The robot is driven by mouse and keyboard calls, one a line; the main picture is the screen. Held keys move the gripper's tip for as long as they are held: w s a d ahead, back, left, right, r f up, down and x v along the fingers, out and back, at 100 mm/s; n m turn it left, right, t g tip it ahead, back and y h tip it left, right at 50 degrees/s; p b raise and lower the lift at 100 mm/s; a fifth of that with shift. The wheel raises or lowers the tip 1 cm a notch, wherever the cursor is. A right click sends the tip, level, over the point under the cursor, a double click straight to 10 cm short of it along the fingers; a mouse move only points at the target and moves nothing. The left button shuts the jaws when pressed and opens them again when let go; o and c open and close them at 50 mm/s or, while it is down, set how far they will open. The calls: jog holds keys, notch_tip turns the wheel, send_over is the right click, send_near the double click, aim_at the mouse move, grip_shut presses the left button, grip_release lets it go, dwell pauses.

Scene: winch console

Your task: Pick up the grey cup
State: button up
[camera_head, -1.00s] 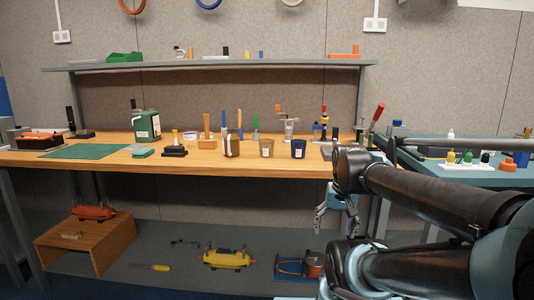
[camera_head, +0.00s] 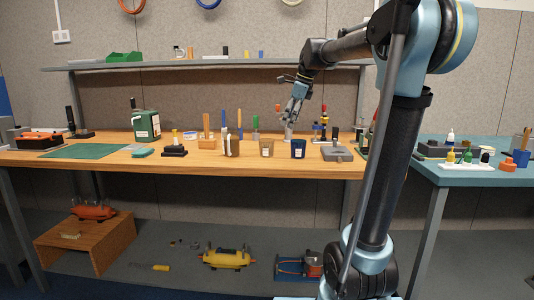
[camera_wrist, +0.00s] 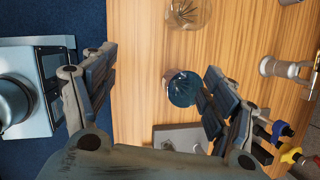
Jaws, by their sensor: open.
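No cup that is clearly grey shows. The bench holds a dark blue cup (camera_head: 299,149) and a brown cup (camera_head: 267,148) with a pale label to its left. In the wrist view the blue cup (camera_wrist: 181,89) is seen from above, close beside the right finger in the picture, and a translucent brownish cup (camera_wrist: 187,13) is at the top edge. My gripper (camera_head: 291,117) is above the bench, fingers pointing down, over the blue cup's area. In the wrist view my gripper (camera_wrist: 157,68) is open, with nothing held between its fingers.
A flat grey box (camera_head: 337,154) lies right of the blue cup. A metal crank device (camera_wrist: 283,68) stands behind it. The wooden bench (camera_head: 330,170) has a free front strip. A shelf (camera_head: 210,64) runs above.

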jog(key=w+a+r+m, duration=0.3)
jog(key=w, duration=0.2)
send_near(267, 145)
jog(key=w+f, duration=0.4)
jog(key=f, duration=0.1)
jog(key=shift+w+a+f, duration=0.15)
jog(key=shift+w+a, duration=0.25)
jog(key=shift+s+a+x, duration=0.15)
jog(key=shift+a+x, duration=0.05)
jog(key=shift+x, duration=1.15)
jog(key=shift+s+a+x, duration=0.1)
jog(key=shift+a+x, duration=0.1)
jog(key=shift+x, duration=1.15)
jog(key=shift+c, duration=0.3)
jog(key=c, duration=1.2)
